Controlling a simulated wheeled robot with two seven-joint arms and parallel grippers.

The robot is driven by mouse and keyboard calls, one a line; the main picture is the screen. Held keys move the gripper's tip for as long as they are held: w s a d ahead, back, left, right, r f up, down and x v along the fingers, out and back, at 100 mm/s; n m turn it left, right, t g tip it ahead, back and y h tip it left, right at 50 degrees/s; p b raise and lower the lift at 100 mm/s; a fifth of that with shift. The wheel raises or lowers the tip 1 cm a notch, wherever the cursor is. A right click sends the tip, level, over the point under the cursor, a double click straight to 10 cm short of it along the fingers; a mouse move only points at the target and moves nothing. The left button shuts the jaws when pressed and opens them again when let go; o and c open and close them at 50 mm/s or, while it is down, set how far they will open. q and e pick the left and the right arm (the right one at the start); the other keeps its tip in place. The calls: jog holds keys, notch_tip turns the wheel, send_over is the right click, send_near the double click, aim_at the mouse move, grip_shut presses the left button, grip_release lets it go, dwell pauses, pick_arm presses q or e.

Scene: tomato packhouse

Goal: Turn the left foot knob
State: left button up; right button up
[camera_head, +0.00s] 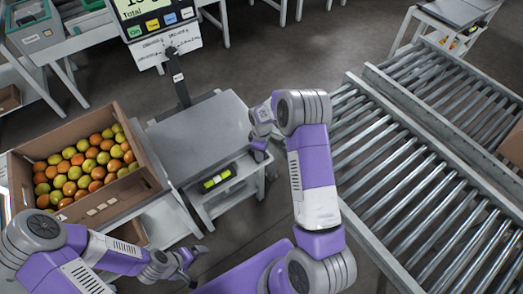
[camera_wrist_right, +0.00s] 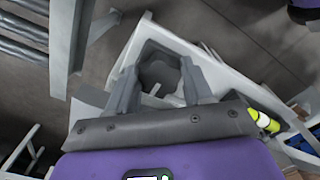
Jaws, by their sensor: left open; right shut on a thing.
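The weighing scale's grey platform (camera_head: 205,135) stands on a white stand in the middle of the head view. My right gripper (camera_head: 260,148) is at the platform's right front corner. In the right wrist view its two fingers (camera_wrist_right: 160,85) are shut around a dark grey, round, hollow-looking knob (camera_wrist_right: 160,68). I cannot tell which foot this knob belongs to; the other foot knobs are not clearly visible. My left gripper (camera_head: 185,263) is open and empty, low at the left, in front of the stand and apart from the scale.
A cardboard box (camera_head: 110,212) of tomatoes stands to the left. The scale's display (camera_head: 155,18) rises on a post behind. A roller conveyor (camera_head: 420,190) fills the right side.

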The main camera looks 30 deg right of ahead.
jog(key=o, duration=1)
jog(key=shift+o, duration=0.2)
